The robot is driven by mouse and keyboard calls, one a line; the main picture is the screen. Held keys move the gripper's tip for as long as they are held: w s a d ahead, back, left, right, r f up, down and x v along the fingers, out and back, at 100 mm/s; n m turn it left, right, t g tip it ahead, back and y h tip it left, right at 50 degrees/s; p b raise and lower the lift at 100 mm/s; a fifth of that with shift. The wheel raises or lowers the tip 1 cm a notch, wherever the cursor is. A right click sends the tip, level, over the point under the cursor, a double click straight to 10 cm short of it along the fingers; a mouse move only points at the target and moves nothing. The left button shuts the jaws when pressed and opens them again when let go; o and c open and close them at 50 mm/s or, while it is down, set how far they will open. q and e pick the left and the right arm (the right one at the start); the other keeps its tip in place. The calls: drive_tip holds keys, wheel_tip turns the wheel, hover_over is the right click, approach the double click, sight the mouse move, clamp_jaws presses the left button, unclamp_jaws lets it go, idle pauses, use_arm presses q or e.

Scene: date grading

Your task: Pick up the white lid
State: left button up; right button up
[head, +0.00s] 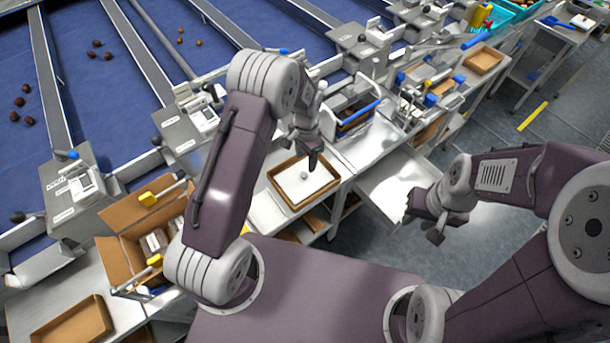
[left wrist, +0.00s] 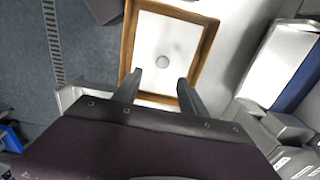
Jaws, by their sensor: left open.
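The white lid (head: 292,184), a flat panel with a small round grey knob, lies inside the rim of a brown wooden tray (head: 274,176). The lid (left wrist: 180,38) and its knob also show in the left wrist view. My left gripper (head: 313,163) is above the right part of the tray in the head view. In the left wrist view its two fingers (left wrist: 160,78) are apart and empty, with the knob just beyond the gap between the tips. My right gripper (head: 421,226) hangs empty over the floor side, right of the bench, its fingers apart.
A rack with a blue handle (head: 358,114) stands on the bench behind the tray. An open cardboard box (head: 118,262) is at the left, with another tray (head: 72,327) in front. An empty pale shelf (head: 385,190) is right of the tray.

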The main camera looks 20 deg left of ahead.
sight(304, 174)
use_arm(q)
drive_tip(key=f, duration=0.1)
drive_tip(key=a+f+p, duration=0.1)
drive_tip(key=f, duration=0.1)
drive_tip(key=shift+w+a, duration=0.1)
drive_tip(key=shift+a, duration=0.05)
drive_tip(key=shift+a+f, duration=0.15)
drive_tip(key=shift+f, duration=0.15)
drive_tip(key=shift+s+d+f+p, duration=0.15)
drive_tip(key=shift+d+f+p, duration=0.15)
drive_tip(key=shift+f+p, duration=0.25)
drive_tip(key=shift+s+d+f+p, duration=0.1)
drive_tip(key=shift+d+f+p, duration=0.15)
drive_tip(key=shift+f+p, duration=0.2)
wheel_tip(304, 174, down, 3)
drive_tip(key=shift+w+r, duration=0.1)
drive_tip(key=shift+r, duration=0.1)
drive_tip(key=shift+w+a+f, duration=0.1)
drive_tip(key=shift+a+f, duration=0.15)
drive_tip(key=shift+d, duration=0.15)
clamp_jaws()
use_arm(e)
drive_tip(key=r, duration=0.1)
drive_tip(key=a+r, duration=0.1)
drive_tip(key=r, duration=0.1)
drive_tip(key=shift+w+r, duration=0.1)
drive_tip(key=shift+r, duration=0.2)
